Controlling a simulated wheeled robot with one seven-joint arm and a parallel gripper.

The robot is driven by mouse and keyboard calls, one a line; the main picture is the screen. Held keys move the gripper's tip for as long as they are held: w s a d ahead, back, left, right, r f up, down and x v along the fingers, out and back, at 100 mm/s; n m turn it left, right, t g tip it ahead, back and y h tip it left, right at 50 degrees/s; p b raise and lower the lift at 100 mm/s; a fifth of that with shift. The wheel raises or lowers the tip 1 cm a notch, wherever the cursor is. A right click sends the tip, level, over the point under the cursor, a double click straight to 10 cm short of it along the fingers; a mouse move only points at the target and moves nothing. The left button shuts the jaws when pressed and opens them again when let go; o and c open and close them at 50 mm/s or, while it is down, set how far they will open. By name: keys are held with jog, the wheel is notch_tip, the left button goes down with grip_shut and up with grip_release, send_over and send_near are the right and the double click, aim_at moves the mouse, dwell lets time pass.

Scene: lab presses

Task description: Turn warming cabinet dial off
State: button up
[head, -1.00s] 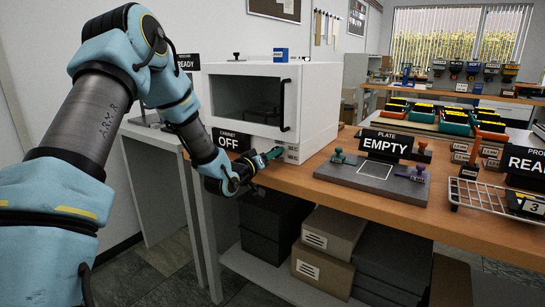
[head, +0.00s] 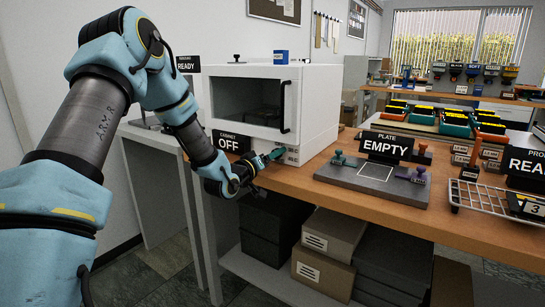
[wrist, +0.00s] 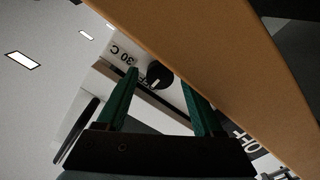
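The warming cabinet (head: 309,115) is a white box with a dark window and a black door handle, standing on the wooden bench. A sign at its front left (head: 231,142) reads "CABINET OFF". The dial (wrist: 160,75) is a round black knob with a pale pointer mark, seen in the wrist view beside a "30 C" label and another partly hidden label. My gripper (head: 270,158) is at the cabinet's lower front. In the wrist view its green fingers (wrist: 161,82) are apart, one on each side of the dial. I cannot tell whether they touch it. The head view hides the dial.
A grey plate (head: 375,178) with an "EMPTY" sign (head: 386,146) and coloured stamps lies right of the cabinet. A wire rack (head: 488,198) stands further right. The wooden bench edge (wrist: 262,85) runs close beside my gripper. Boxes (head: 330,235) sit on the shelf below.

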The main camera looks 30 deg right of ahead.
jog(key=b+v, duration=0.2)
jog(key=v, duration=0.8)
jog(key=shift+s+a, duration=0.15)
jog(key=shift+a, duration=0.25)
jog(key=a+n+g+y+p, duration=0.1)
jog(key=a+y+p, duration=0.5)
jog(key=a+y, duration=1.1)
jog(key=s+a+r+n+g+p, duration=0.1)
jog(key=s+a+r+g, duration=0.1)
jog(key=s+a, duration=0.5)
jog(key=s+a+r+n+g+h+p, duration=0.1)
jog(key=s+a+r+n+g+p, duration=0.1)
jog(key=s+a+g, duration=0.2)
jog(key=s+a, duration=0.3)
jog(key=a, duration=0.4)
jog(key=shift+s, duration=0.1)
